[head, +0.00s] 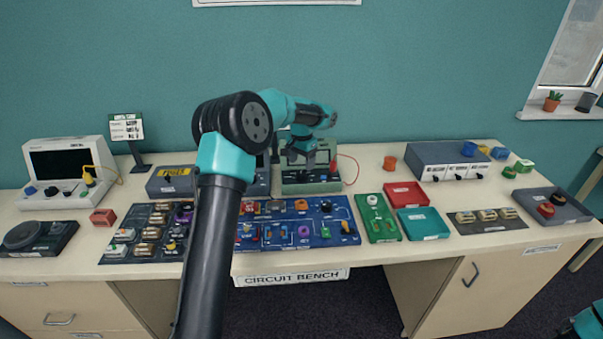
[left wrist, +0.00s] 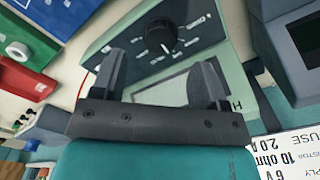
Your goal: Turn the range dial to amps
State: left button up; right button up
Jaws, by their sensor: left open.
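The green meter (head: 311,187) stands on the bench behind the blue circuit board, partly hidden by my left arm. In the left wrist view the meter (left wrist: 228,62) shows its black round range dial (left wrist: 161,35) with a white pointer line, ringed by small printed marks too blurred to read. My left gripper (head: 302,158) is over the front of the meter. In the left wrist view its two fingers (left wrist: 155,78) are apart and empty, over the meter's screen, with the dial beyond the tips. They look clear of the dial.
The blue circuit board (head: 330,232) lies in front of the meter. A dark box (head: 262,180) stands close on its left. A red lead (head: 354,168) curves at its right.

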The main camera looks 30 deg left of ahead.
aim_at(301, 174)
pick_arm(q)
notch_tip(301, 174, down, 5)
jog(key=shift+f, duration=0.1)
jog(key=shift+c, duration=0.4)
jog(key=c, duration=0.8)
jog(key=shift+c, duration=0.2)
